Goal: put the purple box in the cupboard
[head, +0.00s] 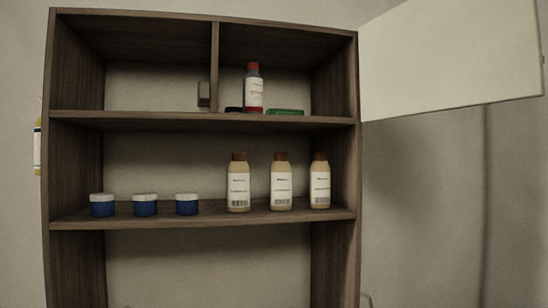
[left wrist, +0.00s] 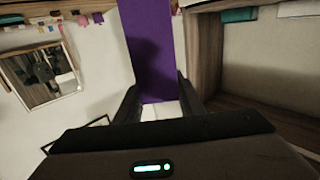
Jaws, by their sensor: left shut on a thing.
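The brown wooden cupboard (head: 205,119) fills the middle of the head view. Its pale door (head: 450,62) stands open at the upper right. The upper level has a divider (head: 214,65); its right compartment holds a red-capped bottle (head: 253,88), a green box (head: 286,112) and a dark low item. The purple box (left wrist: 152,45) shows only in the left wrist view, running up out of the frame. My left gripper (left wrist: 158,97) is shut on the box's near end, beside a wooden panel (left wrist: 203,50). My right gripper is in neither view.
The shelf below holds several blue jars with white lids (head: 145,205) at left and brown-capped bottles (head: 281,182) at right. A framed mirror or picture (left wrist: 42,75) hangs on the wall in the left wrist view.

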